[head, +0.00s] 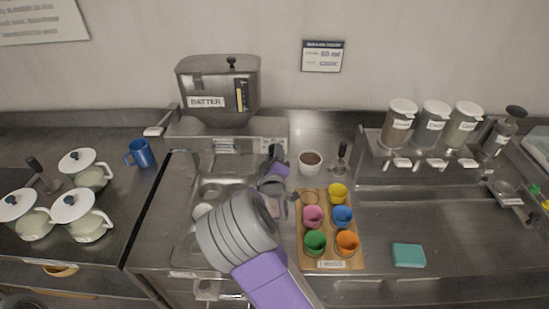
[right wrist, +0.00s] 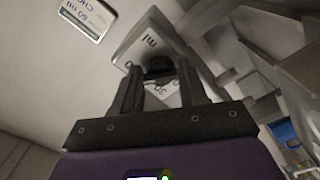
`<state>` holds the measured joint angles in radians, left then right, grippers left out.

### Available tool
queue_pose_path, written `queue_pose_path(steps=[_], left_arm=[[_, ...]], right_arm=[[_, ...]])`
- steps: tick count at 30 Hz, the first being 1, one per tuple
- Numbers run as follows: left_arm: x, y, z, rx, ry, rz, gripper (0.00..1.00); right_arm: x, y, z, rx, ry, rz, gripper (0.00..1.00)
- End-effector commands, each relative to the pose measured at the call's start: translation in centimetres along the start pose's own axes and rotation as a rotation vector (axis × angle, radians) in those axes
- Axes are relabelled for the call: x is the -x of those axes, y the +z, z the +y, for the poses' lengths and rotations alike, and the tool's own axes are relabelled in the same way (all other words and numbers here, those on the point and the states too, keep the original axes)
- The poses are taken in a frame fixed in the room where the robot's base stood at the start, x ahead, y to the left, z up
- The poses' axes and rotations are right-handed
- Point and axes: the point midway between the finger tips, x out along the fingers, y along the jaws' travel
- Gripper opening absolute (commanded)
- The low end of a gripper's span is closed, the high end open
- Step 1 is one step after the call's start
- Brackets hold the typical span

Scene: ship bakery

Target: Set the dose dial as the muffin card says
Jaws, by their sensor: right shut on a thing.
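The batter dispenser (head: 218,85), a grey metal hopper labelled BATTER, stands at the back of the counter. My right gripper (head: 274,153) is at the right part of its base. In the right wrist view, my right gripper (right wrist: 160,78) is shut on a dark dial knob (right wrist: 158,64). The knob sits in front of a pale dial plate (right wrist: 150,38) marked "ml" and "30"; the pointer and other marks are hidden or unclear. A card (head: 322,56) hangs on the wall; another view of a card (right wrist: 86,14) shows "60 ml". My left gripper is out of view.
A wooden board (head: 330,265) with several coloured cups lies right of my arm. A white bowl (head: 310,166) of brown stuff stands behind it. A blue mug (head: 140,154) and lidded white pots (head: 82,215) are left. A teal block (head: 408,255) lies right.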

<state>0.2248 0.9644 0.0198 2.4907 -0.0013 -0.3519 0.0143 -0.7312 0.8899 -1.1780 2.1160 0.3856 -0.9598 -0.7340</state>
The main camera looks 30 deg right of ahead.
Motion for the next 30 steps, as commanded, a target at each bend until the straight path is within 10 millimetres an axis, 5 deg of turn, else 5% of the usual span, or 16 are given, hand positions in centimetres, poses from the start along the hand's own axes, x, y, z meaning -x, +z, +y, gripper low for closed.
queue_pose_path(steps=[12, 29, 30], left_arm=[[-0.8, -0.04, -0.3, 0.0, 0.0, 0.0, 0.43], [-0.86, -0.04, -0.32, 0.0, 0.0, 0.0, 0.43], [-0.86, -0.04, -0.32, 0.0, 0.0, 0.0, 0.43]], right_arm=[[0.0, 0.03, -0.11, -0.193, 0.0, 0.0, 0.12], [0.01, -0.03, -0.11, -0.223, -0.001, 0.0, 0.12], [0.01, -0.03, -0.11, -0.223, -0.001, 0.0, 0.47]])
